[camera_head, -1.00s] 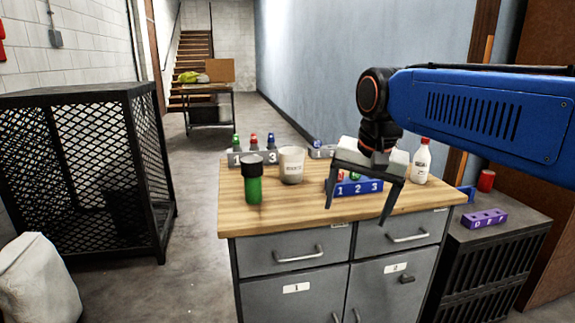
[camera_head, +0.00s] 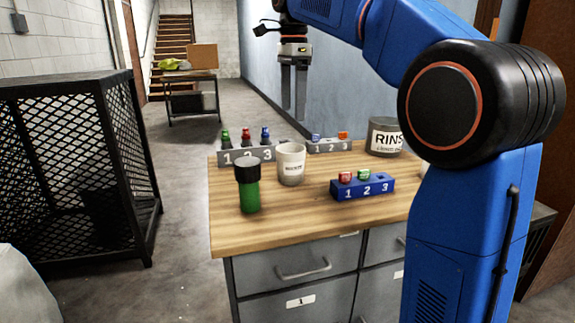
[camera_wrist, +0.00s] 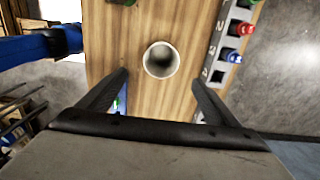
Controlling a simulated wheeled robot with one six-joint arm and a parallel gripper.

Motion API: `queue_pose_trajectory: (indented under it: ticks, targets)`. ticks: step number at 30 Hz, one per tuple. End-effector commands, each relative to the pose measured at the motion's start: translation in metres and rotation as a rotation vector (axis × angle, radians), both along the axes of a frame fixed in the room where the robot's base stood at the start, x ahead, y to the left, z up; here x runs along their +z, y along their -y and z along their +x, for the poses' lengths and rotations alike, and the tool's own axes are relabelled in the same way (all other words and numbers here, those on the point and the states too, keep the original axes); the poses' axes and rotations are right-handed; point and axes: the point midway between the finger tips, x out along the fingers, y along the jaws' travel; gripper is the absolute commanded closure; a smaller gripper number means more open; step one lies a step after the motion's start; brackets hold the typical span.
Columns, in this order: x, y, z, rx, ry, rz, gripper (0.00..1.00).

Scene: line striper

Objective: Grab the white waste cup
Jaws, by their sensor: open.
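The white waste cup (camera_head: 291,165) stands upright on the wooden cabinet top, between the green bottle and the blue numbered block in the head view. In the wrist view the cup (camera_wrist: 161,60) is seen from above, its open mouth showing a dark inside. My gripper (camera_head: 294,112) points down above the cup in the head view, with clear space between fingertips and rim. In the wrist view my gripper (camera_wrist: 160,78) is open and empty, its fingers apart on either side below the cup.
A green bottle with a black cap (camera_head: 248,188) stands left of the cup. A grey numbered rack (camera_head: 247,155) holds small bottles behind it. A blue numbered block (camera_head: 362,188) and a RINSE container (camera_head: 385,138) are to the right. Bare wooden top (camera_head: 300,220) lies in front.

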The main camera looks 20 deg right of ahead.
Motion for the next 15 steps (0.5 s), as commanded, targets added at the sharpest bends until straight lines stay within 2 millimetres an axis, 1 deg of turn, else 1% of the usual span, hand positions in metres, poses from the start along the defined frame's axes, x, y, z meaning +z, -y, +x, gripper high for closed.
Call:
queue_pose_trajectory:
  ticks: [2,5,15]
  targets:
    - [-0.002,-0.001,0.002,-0.009,-0.003,0.0,0.15]
    - [-0.012,-0.001,0.001,-0.011,-0.005,-0.001,0.15]
    - [-0.072,-0.001,0.001,-0.009,-0.005,-0.001,0.15]
